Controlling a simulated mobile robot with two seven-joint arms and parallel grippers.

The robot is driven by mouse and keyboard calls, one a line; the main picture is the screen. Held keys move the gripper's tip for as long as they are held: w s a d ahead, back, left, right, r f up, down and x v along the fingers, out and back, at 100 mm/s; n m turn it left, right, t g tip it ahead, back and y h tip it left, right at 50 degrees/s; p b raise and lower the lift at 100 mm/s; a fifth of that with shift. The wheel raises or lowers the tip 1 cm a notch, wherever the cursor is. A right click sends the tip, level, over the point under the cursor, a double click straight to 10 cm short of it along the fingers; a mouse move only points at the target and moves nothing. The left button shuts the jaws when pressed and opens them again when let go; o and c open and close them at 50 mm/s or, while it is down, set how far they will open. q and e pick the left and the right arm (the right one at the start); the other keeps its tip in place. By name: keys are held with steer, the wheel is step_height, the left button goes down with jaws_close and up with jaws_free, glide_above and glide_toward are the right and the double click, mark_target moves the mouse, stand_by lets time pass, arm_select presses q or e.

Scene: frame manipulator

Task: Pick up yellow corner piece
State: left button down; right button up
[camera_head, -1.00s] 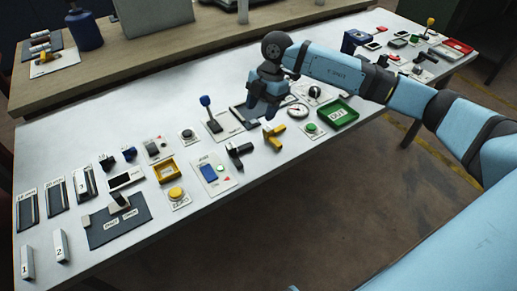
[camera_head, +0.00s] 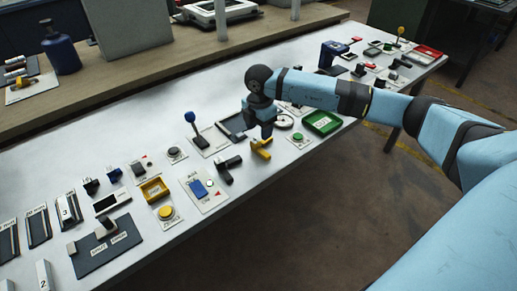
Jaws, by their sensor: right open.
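The yellow corner piece (camera_head: 262,153) lies on the white table near its front edge, in the middle of the head view. My right arm comes in from the right, and my right gripper (camera_head: 267,133) points down right above the yellow piece. The gripper is open. Its fingertips are at or just over the piece's upper end and partly hide it; I cannot tell whether they touch. My left gripper is not in view.
A black corner-like piece (camera_head: 228,168) lies just left of the yellow one. A green tray (camera_head: 322,123) sits to the right, and a blue-knobbed lever (camera_head: 192,124) stands at the left. Several panels, buttons and switches cover the table (camera_head: 130,262).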

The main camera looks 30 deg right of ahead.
mark_target(258, 139)
steer(key=f, duration=0.5)
steer(key=shift+w+a, duration=0.1)
steer(key=shift+w, duration=0.1)
steer(key=c, duration=1)
steer(key=shift+r, duration=0.2)
